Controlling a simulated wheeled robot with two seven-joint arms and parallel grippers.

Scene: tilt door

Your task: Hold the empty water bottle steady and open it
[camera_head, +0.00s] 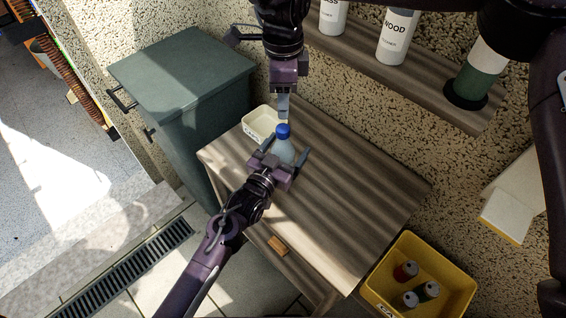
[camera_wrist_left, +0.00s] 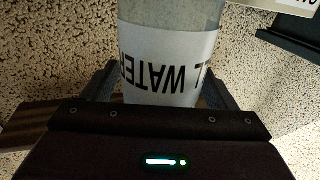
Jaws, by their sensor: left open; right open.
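A clear water bottle with a blue cap (camera_head: 283,130) stands upright on the striped wooden table (camera_head: 350,190). My left gripper (camera_head: 285,157) is open, with its fingers on either side of the bottle's body (camera_head: 284,150). In the left wrist view the bottle's white label (camera_wrist_left: 168,65) with dark letters lies between the two spread fingers (camera_wrist_left: 165,88). Whether the fingers touch the bottle is hard to tell. My right gripper (camera_head: 283,108) is open and points down just above the blue cap. Its fingers overlap in the head view, so the gap between them is hidden.
A cream tray (camera_head: 257,127) sits on the table behind the bottle. A green cabinet (camera_head: 185,75) stands at the left. A wooden shelf (camera_head: 430,85) with white bottles (camera_head: 397,38) hangs above. A yellow crate (camera_head: 455,275) with several cans stands at the lower right. The table's right side is clear.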

